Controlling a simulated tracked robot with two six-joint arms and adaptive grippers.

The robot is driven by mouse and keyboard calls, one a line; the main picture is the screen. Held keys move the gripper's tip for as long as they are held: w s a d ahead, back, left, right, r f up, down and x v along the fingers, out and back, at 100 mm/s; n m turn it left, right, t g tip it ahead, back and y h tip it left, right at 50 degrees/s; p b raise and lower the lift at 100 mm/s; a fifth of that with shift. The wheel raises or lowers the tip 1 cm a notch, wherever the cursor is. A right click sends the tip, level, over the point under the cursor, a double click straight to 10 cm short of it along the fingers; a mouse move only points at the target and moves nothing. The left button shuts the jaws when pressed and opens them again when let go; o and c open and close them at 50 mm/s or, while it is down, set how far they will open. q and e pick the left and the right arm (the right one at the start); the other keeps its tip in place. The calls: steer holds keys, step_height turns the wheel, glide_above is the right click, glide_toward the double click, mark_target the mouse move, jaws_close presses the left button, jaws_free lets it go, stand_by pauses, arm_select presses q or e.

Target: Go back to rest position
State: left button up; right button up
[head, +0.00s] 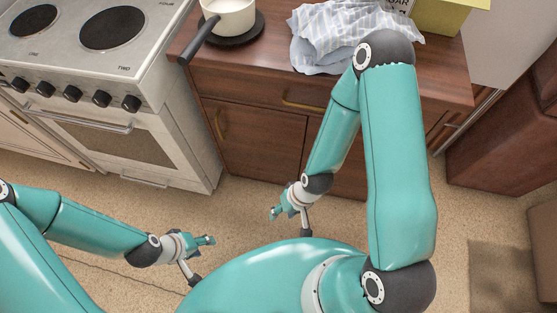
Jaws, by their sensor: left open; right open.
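My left gripper (202,260) is at the lower left, above the speckled floor and in front of the stove. It is open, with nothing between its fingers. My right gripper (290,222) is near the middle, low in front of the dresser (252,122). It is open and empty, with its fingers apart. My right arm bends high at the elbow, which covers part of the dresser top and front. No jar can be made out in this view.
A stove (150,75) stands at the upper left. On the dresser top are a pale saucepan (232,18) on a dark round mat, a striped cloth (335,30) and a yellow-green box (440,15). A dark red-brown cabinet (500,150) stands right. Floor between is clear.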

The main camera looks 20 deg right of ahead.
step_height(320, 180, up, 11)
steer(key=p, duration=1)
steer(key=shift+f, duration=0.2)
steer(key=shift+w, duration=0.1)
